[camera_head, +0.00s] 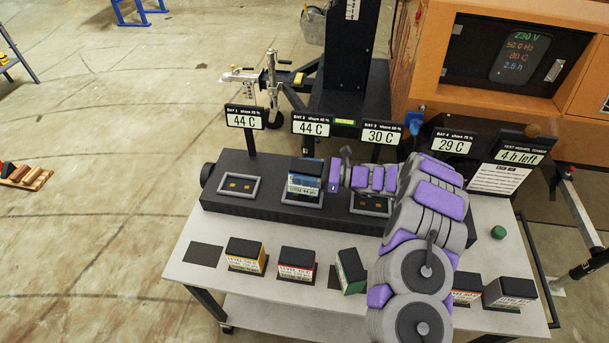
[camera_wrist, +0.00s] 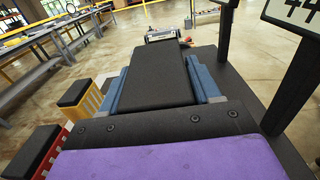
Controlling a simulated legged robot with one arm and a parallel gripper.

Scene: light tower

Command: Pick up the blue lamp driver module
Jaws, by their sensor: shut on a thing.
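The blue lamp driver module (camera_head: 305,178), a box with a black top and a blue, white-labelled front, is at the second socket of the dark rack (camera_head: 262,208), below the BAY 2 sign reading 44 C. My gripper (camera_head: 323,176) reaches it from the right and is shut on it. In the wrist view the module's black top (camera_wrist: 158,75) fills the middle, with blue showing on both sides. My gripper's dark edge and purple body (camera_wrist: 165,140) lie along the bottom. I cannot tell whether the module sits in the socket or is just above it.
The first socket (camera_head: 239,187) is empty. A yellow module (camera_head: 246,255), a red module (camera_head: 297,264) and a green module (camera_head: 350,270) stand along the table's (camera_head: 190,268) front. Two more modules stand front right. Bay signs rise behind the rack; an orange cabinet (camera_head: 430,60) stands beyond.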

